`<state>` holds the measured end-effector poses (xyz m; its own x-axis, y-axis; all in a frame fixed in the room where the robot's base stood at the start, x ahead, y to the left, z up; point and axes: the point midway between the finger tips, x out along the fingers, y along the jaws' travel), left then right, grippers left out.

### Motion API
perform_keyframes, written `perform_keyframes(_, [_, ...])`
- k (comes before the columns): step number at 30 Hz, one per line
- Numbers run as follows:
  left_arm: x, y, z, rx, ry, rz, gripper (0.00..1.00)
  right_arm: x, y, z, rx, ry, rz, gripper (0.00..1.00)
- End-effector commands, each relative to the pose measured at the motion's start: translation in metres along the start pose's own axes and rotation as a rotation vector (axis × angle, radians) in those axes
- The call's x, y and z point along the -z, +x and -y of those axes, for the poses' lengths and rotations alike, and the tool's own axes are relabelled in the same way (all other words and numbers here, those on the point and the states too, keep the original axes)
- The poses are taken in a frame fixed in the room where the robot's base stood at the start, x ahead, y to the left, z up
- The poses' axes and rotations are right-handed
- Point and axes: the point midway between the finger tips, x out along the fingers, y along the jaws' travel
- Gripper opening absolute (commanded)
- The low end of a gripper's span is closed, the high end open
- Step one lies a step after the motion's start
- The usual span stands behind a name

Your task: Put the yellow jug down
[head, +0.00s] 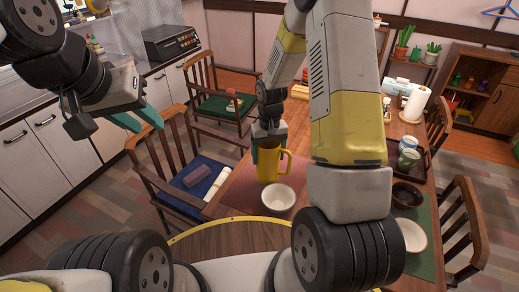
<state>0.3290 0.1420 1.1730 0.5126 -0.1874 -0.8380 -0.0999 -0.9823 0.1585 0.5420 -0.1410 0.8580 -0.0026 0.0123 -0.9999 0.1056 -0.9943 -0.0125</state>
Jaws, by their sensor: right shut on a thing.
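The yellow jug (268,166) is upright over the red placemat (237,188) on the dining table, its handle to the right. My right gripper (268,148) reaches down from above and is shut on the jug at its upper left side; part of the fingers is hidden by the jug. I cannot tell whether the jug touches the table. My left gripper (139,118) is open and empty, in the air at the left, well away from the table.
A dark bowl (406,194), a white bowl (409,235) and cups (408,158) on a dark tray stand on the table's right side. A chair (185,170) with a blue cushion is at the left of the table. My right arm hides the table's middle.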

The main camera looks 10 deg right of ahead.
Motion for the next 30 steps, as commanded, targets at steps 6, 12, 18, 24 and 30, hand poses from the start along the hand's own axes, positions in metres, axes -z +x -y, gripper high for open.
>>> perform_keyframes(6, [0.0, 0.0, 0.0, 0.0, 0.0, 0.0, 0.32, -0.001, 0.019, 0.0, 0.0, 0.0, 0.002, 0.31])
perform_keyframes(12, [0.0, 0.0, 0.0, 0.0, 0.0, 0.0, 0.32, 0.0, 0.043, -0.001, 0.0, 0.001, 0.0, 0.31])
perform_keyframes(18, [0.0, 0.0, 0.0, 0.0, 0.0, 0.0, 0.32, 0.0, 0.042, -0.001, 0.0, 0.001, -0.002, 0.31])
perform_keyframes(24, [0.0, 0.0, 0.0, 0.0, 0.0, 0.0, 0.32, 0.0, 0.045, -0.001, 0.0, 0.001, -0.001, 0.88])
perform_keyframes(30, [0.0, 0.0, 0.0, 0.0, 0.0, 0.0, 0.32, 0.0, 0.045, -0.001, 0.0, 0.001, -0.001, 0.98])
